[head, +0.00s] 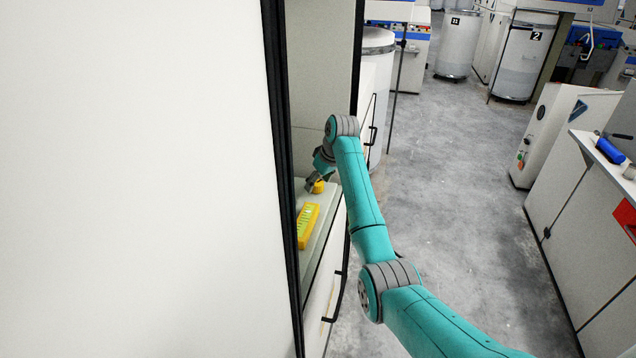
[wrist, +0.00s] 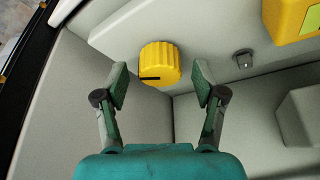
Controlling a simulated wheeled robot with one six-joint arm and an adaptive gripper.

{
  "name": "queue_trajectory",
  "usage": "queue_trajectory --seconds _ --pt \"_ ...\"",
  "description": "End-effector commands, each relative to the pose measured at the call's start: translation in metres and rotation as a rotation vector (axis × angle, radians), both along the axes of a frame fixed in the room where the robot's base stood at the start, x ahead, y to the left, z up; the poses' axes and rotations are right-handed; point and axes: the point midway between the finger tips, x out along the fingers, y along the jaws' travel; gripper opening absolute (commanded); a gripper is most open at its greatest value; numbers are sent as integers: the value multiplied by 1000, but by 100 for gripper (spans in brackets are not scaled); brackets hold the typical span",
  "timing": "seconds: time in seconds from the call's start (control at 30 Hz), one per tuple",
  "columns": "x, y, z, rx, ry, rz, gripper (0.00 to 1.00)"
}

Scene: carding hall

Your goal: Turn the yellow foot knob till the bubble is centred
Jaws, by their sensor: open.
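The yellow foot knob (wrist: 160,62) is ribbed, with a black mark on its face, and sits against a pale surface in the wrist view. My gripper (wrist: 161,82) is open, with one finger on each side of the knob's lower part and visible gaps to it. In the head view the knob (head: 317,187) is a small yellow shape beside my gripper (head: 312,184). A yellow level (head: 308,227) with a green window lies nearer on the same pale ledge. Its bubble is too small to make out. A corner of the level's yellow body (wrist: 291,18) shows in the wrist view.
A small grey fitting (wrist: 244,58) is right of the knob, and a pale block (wrist: 300,115) stands further right. A white panel (head: 140,180) with a dark edge borders the ledge on the left. The grey floor (head: 450,170) right of my arm is clear.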

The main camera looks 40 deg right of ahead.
Motion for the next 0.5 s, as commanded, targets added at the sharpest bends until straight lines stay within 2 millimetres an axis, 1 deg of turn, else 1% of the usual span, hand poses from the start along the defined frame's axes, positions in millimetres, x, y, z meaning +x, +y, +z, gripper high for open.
queue_trajectory --seconds 0.13,0.37,0.4,0.47,0.5 --pt "2 1 -4 0 0 0 70" --pt "2 1 -5 0 0 0 70" --pt "2 1 -5 0 0 0 60" --pt "2 1 -5 0 0 0 45" --pt "2 1 -5 0 0 0 35"
